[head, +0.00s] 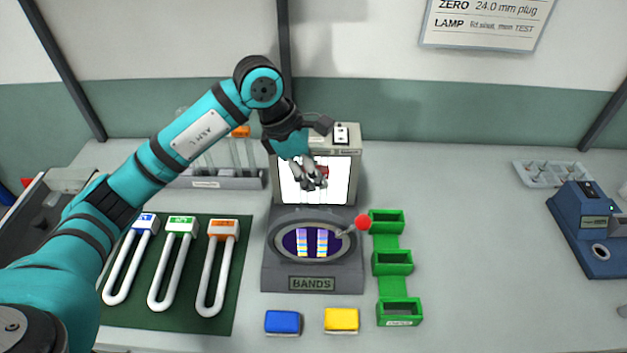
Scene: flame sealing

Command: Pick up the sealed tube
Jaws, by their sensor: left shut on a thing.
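My left gripper (309,180) is in front of the bright white panel (342,172) of the grey lamp box, above the BANDS device (312,283). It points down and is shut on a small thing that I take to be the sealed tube. The fingers hide most of it, and its shape is too small to make out. A bit of red shows by the fingertips. My right gripper is not in view.
U-shaped tubes with blue, green and orange caps lie on a green mat (235,310). A rack (240,183) with thin upright tubes stands behind my arm. A red-knobbed lever (362,222) and green bins (392,262) stand right of the device. The right counter is mostly clear.

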